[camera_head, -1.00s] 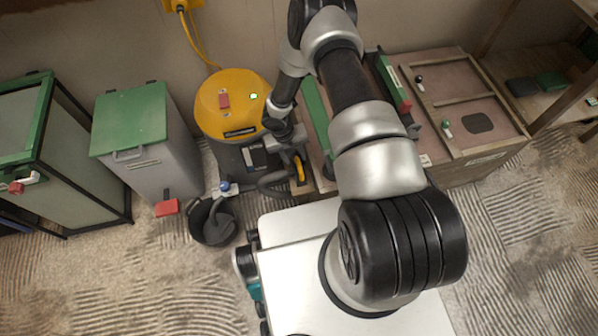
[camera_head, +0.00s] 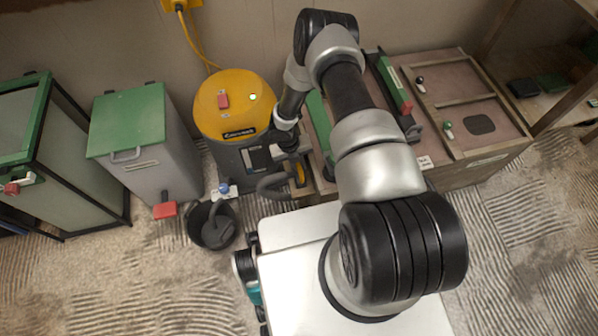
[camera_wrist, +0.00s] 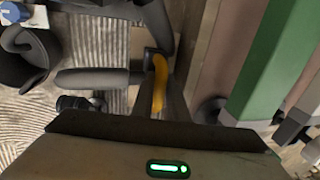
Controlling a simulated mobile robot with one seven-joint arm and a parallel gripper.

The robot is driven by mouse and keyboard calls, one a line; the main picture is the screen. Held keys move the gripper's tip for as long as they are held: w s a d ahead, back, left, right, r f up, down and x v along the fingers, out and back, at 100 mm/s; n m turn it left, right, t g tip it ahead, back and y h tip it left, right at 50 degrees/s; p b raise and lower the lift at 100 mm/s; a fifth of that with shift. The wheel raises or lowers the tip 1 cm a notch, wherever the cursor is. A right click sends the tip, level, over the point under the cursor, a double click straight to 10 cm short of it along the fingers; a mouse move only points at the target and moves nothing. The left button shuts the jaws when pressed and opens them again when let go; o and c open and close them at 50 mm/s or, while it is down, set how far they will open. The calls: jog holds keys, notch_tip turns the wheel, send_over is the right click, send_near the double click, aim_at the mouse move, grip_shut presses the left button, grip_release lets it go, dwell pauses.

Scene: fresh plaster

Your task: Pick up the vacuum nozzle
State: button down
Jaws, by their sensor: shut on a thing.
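The vacuum is a canister with a yellow lid (camera_head: 235,100) and a grey body, standing against the wall. A dark grey tube, which looks like the vacuum nozzle (camera_head: 272,188), is at the canister's front right. In the wrist view the nozzle (camera_wrist: 95,78) runs sideways from the left to a yellow strip (camera_wrist: 159,85). My gripper (camera_wrist: 160,72) is at this yellow part, shut on what appears to be the nozzle. The exact contact is dark and partly hidden. In the head view my gripper (camera_head: 297,165) is close beside the canister, largely covered by my wrist.
A black bucket (camera_head: 198,228) stands on the floor at the front left. A grey bin with a green lid (camera_head: 128,120) is left of the vacuum. A wooden cabinet (camera_head: 470,178) with green-edged parts is close on the right. Ridged floor is open at the lower left.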

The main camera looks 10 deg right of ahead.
notch_tip(320, 180, up, 10)
jog(key=p, duration=0.3)
